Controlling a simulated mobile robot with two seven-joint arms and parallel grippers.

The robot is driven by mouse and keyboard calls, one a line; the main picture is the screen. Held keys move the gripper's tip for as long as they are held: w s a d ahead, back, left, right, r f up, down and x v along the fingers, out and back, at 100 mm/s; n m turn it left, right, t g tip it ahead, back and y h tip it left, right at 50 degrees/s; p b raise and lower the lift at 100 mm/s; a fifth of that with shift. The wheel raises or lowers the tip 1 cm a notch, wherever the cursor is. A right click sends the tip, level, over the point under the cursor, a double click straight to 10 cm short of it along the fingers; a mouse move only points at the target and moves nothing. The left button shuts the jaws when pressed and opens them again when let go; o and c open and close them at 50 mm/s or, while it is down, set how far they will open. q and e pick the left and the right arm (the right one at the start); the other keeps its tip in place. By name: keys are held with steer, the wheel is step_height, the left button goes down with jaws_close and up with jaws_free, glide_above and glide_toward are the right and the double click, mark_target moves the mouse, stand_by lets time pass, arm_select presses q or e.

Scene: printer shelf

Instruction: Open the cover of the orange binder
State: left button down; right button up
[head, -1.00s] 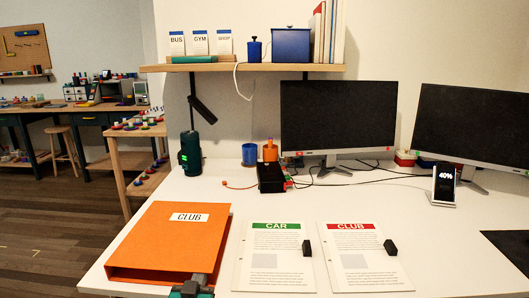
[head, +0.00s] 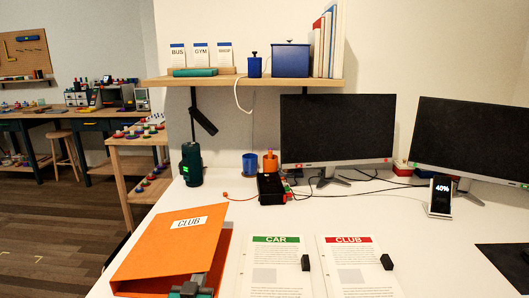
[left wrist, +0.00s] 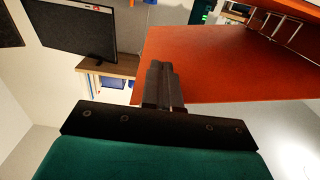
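The orange binder (head: 172,248), labelled CLUB, lies at the left front of the white desk. Its cover is tilted up at its right side, leaving a gap beneath. The left wrist view shows the orange cover (left wrist: 225,65) and metal rings at upper right. My left gripper (head: 198,283) is at the binder's front right corner. In the left wrist view its dark fingers (left wrist: 163,85) are together, overlapping the cover near its edge. They look shut against the cover's inner side, with nothing seen between them. My right gripper is not in view.
Two sheets, CAR (head: 275,265) and CLUB (head: 357,265), lie right of the binder, each with a black block. Two monitors (head: 335,130), a black box (head: 271,188), cups and a phone (head: 440,196) stand behind. A wooden shelf (head: 240,85) hangs above.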

arm_select(q)
steer(key=r+p, duration=0.2)
steer(key=p, duration=0.1)
steer(key=shift+a+r, duration=0.35)
steer(key=shift+r, duration=0.05)
steer(key=shift+a+r+p, duration=0.15)
steer(key=shift+r+p, duration=0.15)
steer(key=shift+r, duration=0.25)
steer(key=shift+a+r+p, duration=0.15)
steer(key=shift+r+p, duration=0.1)
steer(key=shift+r, duration=0.4)
steer(key=shift+w+a+r, duration=0.1)
steer(key=shift+a+r, duration=0.2)
steer(key=shift+r, duration=0.3)
steer(key=shift+a+r, duration=0.45)
steer(key=shift+r, duration=0.35)
steer(key=shift+a+r, duration=0.4)
steer(key=shift+r, duration=0.4)
